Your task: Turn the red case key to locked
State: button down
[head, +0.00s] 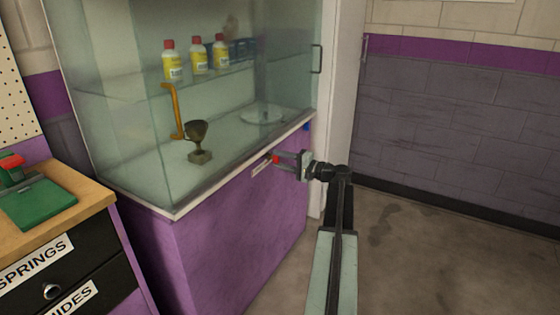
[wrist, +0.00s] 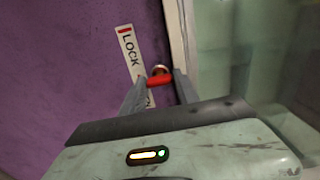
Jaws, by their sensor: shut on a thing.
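The red case key (wrist: 159,80) sits in a round lock on the purple front of the glass display case (head: 230,220). A white label reading LOCK (wrist: 128,48) is on the panel just left of it in the wrist view. My gripper (wrist: 158,84) is shut on the red key, one finger on each side of it. In the head view my gripper (head: 280,160) reaches from the right to the case front, and the red key (head: 275,159) shows at its fingertips. The key's red bar lies roughly crosswise in the wrist view. The lower part of the label is hidden behind the left finger.
The glass case holds several yellow bottles (head: 198,58), a trophy (head: 198,140) and a glass dish (head: 263,117). A wooden-topped drawer unit (head: 50,215) with a green device (head: 38,200) stands at left. The floor (head: 430,250) at right is clear.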

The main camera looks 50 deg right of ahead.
jog(key=c, duration=0.9)
grip_release()
jog(key=shift+s, duration=0.1)
jog(key=v, duration=0.7)
jog(key=shift+s, duration=0.35)
